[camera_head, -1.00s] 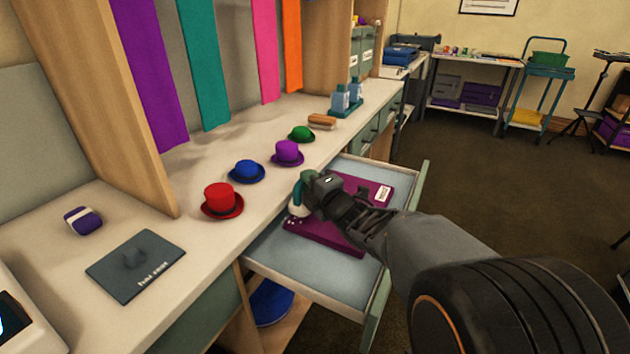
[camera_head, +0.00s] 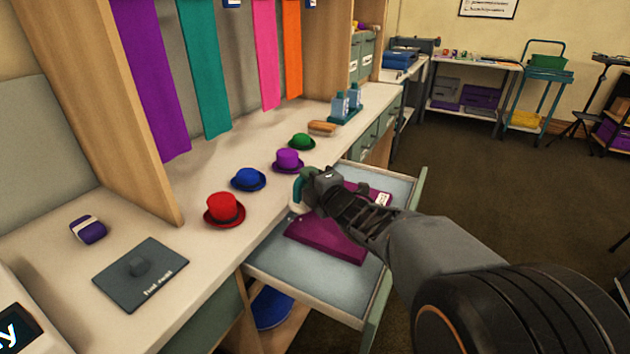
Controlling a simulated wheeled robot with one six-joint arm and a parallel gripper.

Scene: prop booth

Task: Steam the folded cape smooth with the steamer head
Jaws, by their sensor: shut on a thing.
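The folded cape (camera_head: 328,240) is a flat purple-magenta bundle with a white label (camera_head: 383,199). It lies in the open drawer (camera_head: 285,266), which has a pale blue-grey bottom. My gripper (camera_head: 312,190) is shut on the steamer head (camera_head: 299,192), a teal and white piece. The steamer head is over the left edge of the cape; I cannot tell whether it touches the cloth. My gripper and arm hide the middle and right part of the cape.
Red (camera_head: 224,209), blue (camera_head: 248,179), purple (camera_head: 288,160) and green (camera_head: 302,141) hats stand along the counter (camera_head: 185,235) beside the drawer. A brush (camera_head: 322,128) and bottles (camera_head: 340,107) are farther back. A dark mat (camera_head: 141,274) lies at front left. Open floor is to the right.

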